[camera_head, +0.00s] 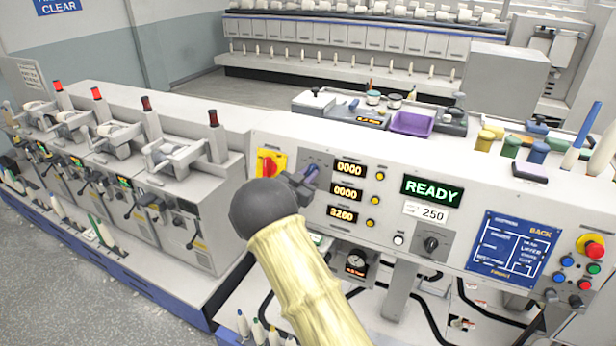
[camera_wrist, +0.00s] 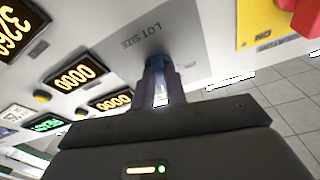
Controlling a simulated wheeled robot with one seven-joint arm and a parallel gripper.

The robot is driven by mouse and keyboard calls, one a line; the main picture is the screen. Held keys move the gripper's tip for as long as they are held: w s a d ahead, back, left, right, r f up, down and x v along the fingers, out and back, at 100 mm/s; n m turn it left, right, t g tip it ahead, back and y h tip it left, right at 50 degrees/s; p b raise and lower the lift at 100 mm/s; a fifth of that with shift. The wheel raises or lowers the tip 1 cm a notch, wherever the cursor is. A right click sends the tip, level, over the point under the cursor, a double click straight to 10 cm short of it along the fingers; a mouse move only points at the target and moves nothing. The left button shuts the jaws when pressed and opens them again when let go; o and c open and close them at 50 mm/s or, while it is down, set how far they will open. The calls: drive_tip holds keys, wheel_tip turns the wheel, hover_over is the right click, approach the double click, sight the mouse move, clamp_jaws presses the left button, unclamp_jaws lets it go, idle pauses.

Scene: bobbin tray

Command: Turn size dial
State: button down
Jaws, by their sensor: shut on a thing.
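The size dial (camera_wrist: 157,66) sits on a grey plate marked "LOT SIZE" and shows in the wrist view between my fingers. My gripper (camera_wrist: 160,88) is shut on it, with one finger on each side. In the head view my gripper (camera_head: 304,184) reaches the upper left of the control panel (camera_head: 385,150), beside the red and yellow switch. My wrist and fingers hide most of the dial there. The counter displays (camera_head: 346,192) right of it read 0000, 0000 and 3260.
A red and yellow switch (camera_head: 269,164) lies close left of my gripper. A green READY display (camera_head: 432,191), a black knob (camera_head: 431,243) and a red stop button (camera_head: 590,246) are further right. A purple tray (camera_head: 411,123) stands on top. Winding units (camera_head: 170,160) fill the left.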

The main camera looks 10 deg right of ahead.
drive_tip(key=shift+s+d+f+n+t+y, duration=0.15)
drive_tip(key=shift+n+y, duration=0.7)
drive_tip(key=shift+n, duration=2.1)
drive_tip(key=shift+r+n+t+y, duration=0.15)
drive_tip(key=shift+n+y, duration=0.65)
drive_tip(key=shift+n, duration=2.1)
drive_tip(key=shift+s+d+f+n+t+y, duration=0.15)
drive_tip(key=shift+n+y, duration=0.7)
drive_tip(key=shift+n, duration=2.1)
drive_tip(key=c, duration=1.4)
unclamp_jaws()
drive_tip(key=shift+w, duration=0.15)
drive_tip(key=shift+c, duration=0.2)
drive_tip(key=shift+a+r, duration=0.1)
drive_tip(key=shift+r, duration=0.1)
